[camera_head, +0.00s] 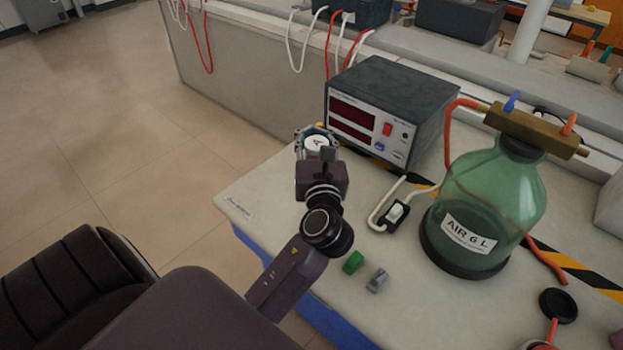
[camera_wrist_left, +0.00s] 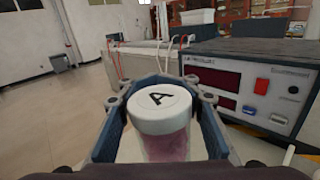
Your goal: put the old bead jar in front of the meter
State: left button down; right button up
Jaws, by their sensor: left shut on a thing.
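The bead jar (camera_wrist_left: 165,140) has a white lid marked "A" and a pinkish see-through body. My left gripper (camera_head: 318,138) is shut on it, with a finger on each side in the left wrist view. In the head view the jar's white lid (camera_head: 316,143) shows between the fingers, and the gripper hides most of its body. The meter (camera_head: 393,108) is a dark grey box with a pale front, two dark red displays and a red switch. The jar is by the left end of the meter's front. I cannot tell whether the jar touches the bench. My right gripper is not in view.
A green glass bottle (camera_head: 488,205) labelled "AIR 6 L" stands right of the meter on the pale bench (camera_head: 262,190). A small switch box (camera_head: 396,213) with a cable lies before the meter. Small green (camera_head: 353,262) and grey (camera_head: 377,280) pieces lie nearer me.

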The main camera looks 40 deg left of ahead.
pick_arm(q)
notch_tip(320, 180, down, 15)
jog(key=b, duration=0.3)
jog(key=shift+r, duration=0.1)
jog(key=c, duration=2.1)
grip_release()
jog(key=o, duration=0.7)
jog(key=shift+o, duration=0.4)
